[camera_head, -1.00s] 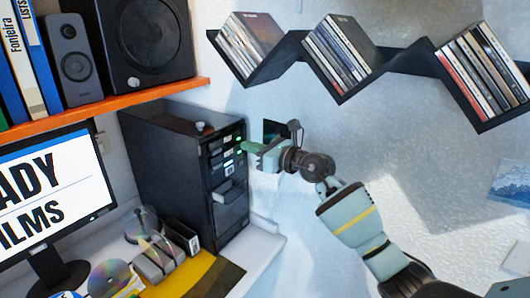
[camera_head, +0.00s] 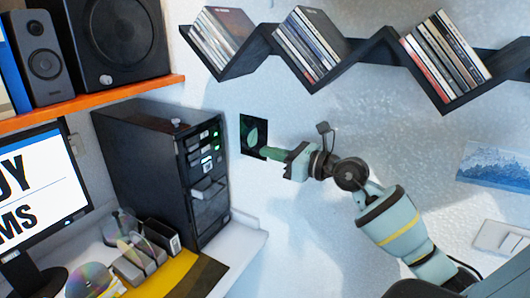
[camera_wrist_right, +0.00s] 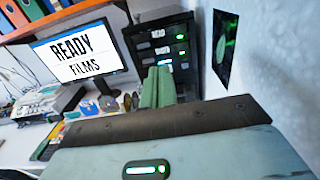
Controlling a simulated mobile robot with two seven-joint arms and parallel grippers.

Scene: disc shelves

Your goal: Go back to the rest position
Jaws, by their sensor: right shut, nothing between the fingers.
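My right gripper (camera_head: 270,153) is shut and empty. In the head view it points left, in front of the wall and a small dark picture with a green leaf (camera_head: 254,136). It is to the right of the black disc tower (camera_head: 160,160) and apart from it. In the right wrist view the closed green fingers (camera_wrist_right: 158,88) stand in front of the tower (camera_wrist_right: 165,45), whose green lights are lit. My left gripper is not in view.
A zigzag wall shelf (camera_head: 375,50) holds several disc cases above my right arm. An orange shelf (camera_head: 90,103) carries speakers. A monitor (camera_head: 40,190) and loose discs (camera_head: 88,280) are on the white desk. The wall to the right is mostly clear.

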